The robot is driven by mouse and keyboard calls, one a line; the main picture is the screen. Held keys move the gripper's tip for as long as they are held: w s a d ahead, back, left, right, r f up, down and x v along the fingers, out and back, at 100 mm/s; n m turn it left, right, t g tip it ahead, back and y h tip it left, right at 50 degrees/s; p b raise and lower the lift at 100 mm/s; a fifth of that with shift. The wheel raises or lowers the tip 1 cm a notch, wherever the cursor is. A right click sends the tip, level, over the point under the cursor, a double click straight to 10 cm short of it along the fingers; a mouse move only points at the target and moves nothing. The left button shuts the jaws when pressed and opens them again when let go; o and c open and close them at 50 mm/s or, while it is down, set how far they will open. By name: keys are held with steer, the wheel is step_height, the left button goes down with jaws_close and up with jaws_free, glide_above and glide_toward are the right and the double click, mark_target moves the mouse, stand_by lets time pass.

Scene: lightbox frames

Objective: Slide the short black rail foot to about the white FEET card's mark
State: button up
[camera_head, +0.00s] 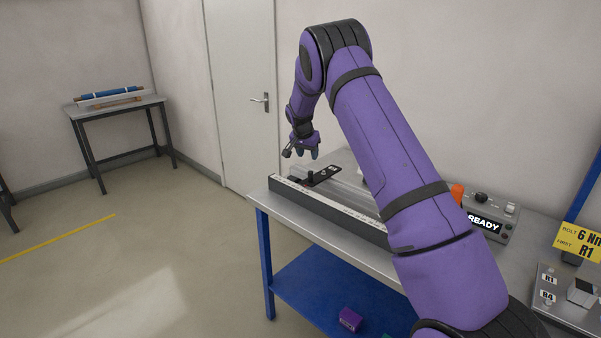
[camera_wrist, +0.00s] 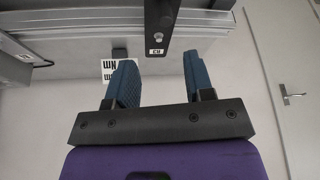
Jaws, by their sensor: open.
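The short black rail foot (camera_head: 318,177) lies across the rail near the far left end of the bench, with a dark knob standing on it. In the wrist view a black bar with a knob and a small white label, which looks like the foot (camera_wrist: 160,22), reaches in from the top between the finger lines. My gripper (camera_head: 303,153) is above the foot in the head view, its blue fingers pointing down. In the wrist view my gripper (camera_wrist: 158,58) has its fingers apart with nothing clamped between them. I cannot make out a card reading FEET.
A long scale strip (camera_head: 325,203) runs along the bench front. A READY display box (camera_head: 487,222) and a yellow bolt card (camera_head: 577,241) stand to the right. A white card with black print (camera_wrist: 117,68) shows behind the left finger. My arm hides the bench's middle.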

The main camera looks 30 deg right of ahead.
mark_target(310, 172)
steer(key=x, duration=1.2)
steer(key=shift+w+a, duration=0.2)
steer(key=shift+w, duration=0.15)
jaws_close()
